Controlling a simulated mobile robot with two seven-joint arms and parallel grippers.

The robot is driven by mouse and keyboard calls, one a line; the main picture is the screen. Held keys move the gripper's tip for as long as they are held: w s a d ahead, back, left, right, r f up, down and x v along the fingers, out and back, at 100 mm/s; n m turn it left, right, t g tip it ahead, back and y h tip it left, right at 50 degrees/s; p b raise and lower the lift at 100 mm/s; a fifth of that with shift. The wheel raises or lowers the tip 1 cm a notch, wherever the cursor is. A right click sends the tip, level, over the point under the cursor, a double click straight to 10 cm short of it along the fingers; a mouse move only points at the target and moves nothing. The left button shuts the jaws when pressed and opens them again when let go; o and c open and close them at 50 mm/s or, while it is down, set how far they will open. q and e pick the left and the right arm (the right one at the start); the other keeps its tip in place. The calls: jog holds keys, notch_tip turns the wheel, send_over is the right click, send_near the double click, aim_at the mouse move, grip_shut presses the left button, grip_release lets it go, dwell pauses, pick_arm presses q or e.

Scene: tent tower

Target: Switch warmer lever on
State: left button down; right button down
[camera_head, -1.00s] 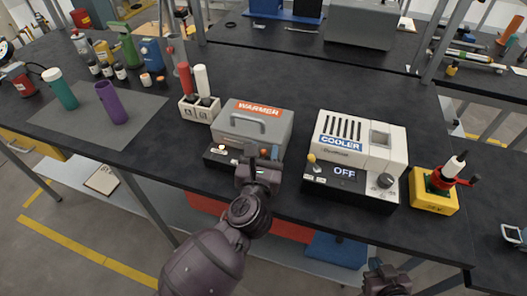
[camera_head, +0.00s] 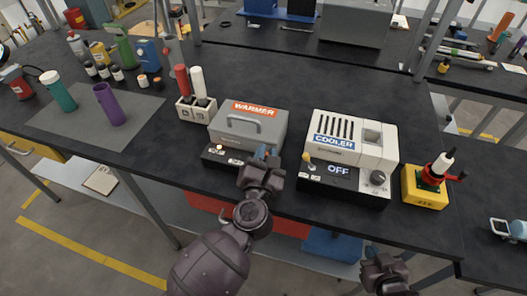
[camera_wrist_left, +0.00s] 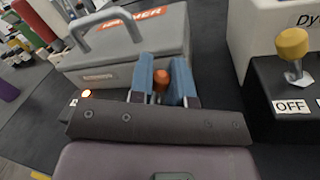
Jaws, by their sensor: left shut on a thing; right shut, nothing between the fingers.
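The grey warmer (camera_head: 226,125) has an orange WARMER label on its lid and a low dark front panel. My left gripper (camera_head: 266,154) is at the right part of that panel. In the left wrist view its blue fingers (camera_wrist_left: 163,85) are closed around the warmer lever, whose orange-red knob (camera_wrist_left: 160,76) shows between them. The lever's base and any on/off label beside it are hidden by the gripper. A small pale light (camera_wrist_left: 87,93) shows at the panel's left. My right gripper (camera_head: 384,272) is shut and empty, low in front of the table, away from the warmer.
The white cooler (camera_head: 350,152) stands right of the warmer, with a yellow-knobbed lever (camera_wrist_left: 292,45) and OFF on its display. A yellow block with a red-handled tool (camera_head: 424,190) is further right. Red and white tubes (camera_head: 190,85) stand in a rack behind left.

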pick_arm(q)
jog(key=c, duration=1.2)
grip_release()
jog(key=shift+o, duration=0.5)
jog(key=shift+s, duration=0.1)
jog(key=s, duration=0.3)
jog(key=s+a, duration=0.1)
jog(key=s, duration=0.5)
jog(key=shift+a+f+b, duration=0.25)
jog(key=shift+f+b, duration=0.05)
jog(key=shift+f, duration=0.1)
jog(key=shift+s+a, duration=0.1)
jog(key=shift+s, duration=0.7)
pick_arm(e)
jog(key=shift+s+f, duration=0.65)
jog(key=shift+f, duration=0.3)
